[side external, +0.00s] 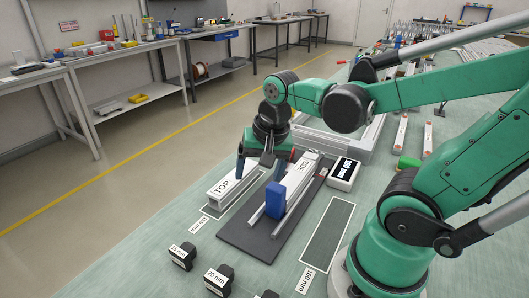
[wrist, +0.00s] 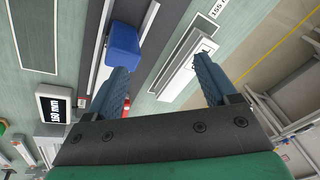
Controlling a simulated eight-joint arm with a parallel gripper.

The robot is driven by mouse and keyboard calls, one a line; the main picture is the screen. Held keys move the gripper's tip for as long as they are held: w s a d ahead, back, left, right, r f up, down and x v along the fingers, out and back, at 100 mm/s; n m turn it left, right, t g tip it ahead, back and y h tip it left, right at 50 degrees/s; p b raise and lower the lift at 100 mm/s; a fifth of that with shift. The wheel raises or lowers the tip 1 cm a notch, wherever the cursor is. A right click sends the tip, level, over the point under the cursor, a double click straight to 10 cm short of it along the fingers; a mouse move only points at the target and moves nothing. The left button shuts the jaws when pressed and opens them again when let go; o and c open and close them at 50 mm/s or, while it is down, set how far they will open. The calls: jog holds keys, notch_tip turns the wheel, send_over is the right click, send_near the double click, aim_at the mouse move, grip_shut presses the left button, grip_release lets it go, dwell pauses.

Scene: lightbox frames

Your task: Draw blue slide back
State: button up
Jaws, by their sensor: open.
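The blue slide (side external: 275,199) is a small upright block at the near end of two metal rails on a dark base plate (side external: 240,238). It also shows in the wrist view (wrist: 122,42), just beyond the left finger. My gripper (side external: 260,170) is open, fingers pointing down, above the far part of the white bar marked TOP (side external: 218,190). In the wrist view, the bar (wrist: 178,82) appears between the spread fingers of my gripper (wrist: 162,85). I cannot tell whether a finger touches anything. The blue slide is outside the fingers.
A white bar marked 300 (side external: 304,170) lies along the rails. Black blocks (side external: 182,257) with millimetre labels stand in front. An empty outlined area (side external: 325,235) lies to the right.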

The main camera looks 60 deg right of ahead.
aim_at(276, 186)
jog(key=m+g, duration=0.1)
jog(key=m, duration=0.1)
jog(key=s+d+f+m+g, duration=0.1)
jog(key=m, duration=0.1)
jog(key=d+m, duration=0.1)
jog(key=m, duration=0.1)
jog(key=shift+s+d+f+m+g+y, duration=0.25)
jog(key=shift+s+m+g+y, duration=0.05)
jog(key=shift+s+m+g, duration=0.1)
jog(key=shift+s+d+f+m, duration=0.1)
jog(key=shift+f+m, duration=0.2)
jog(key=shift+m, duration=0.1)
jog(key=shift+f, duration=2.6)
grip_shut()
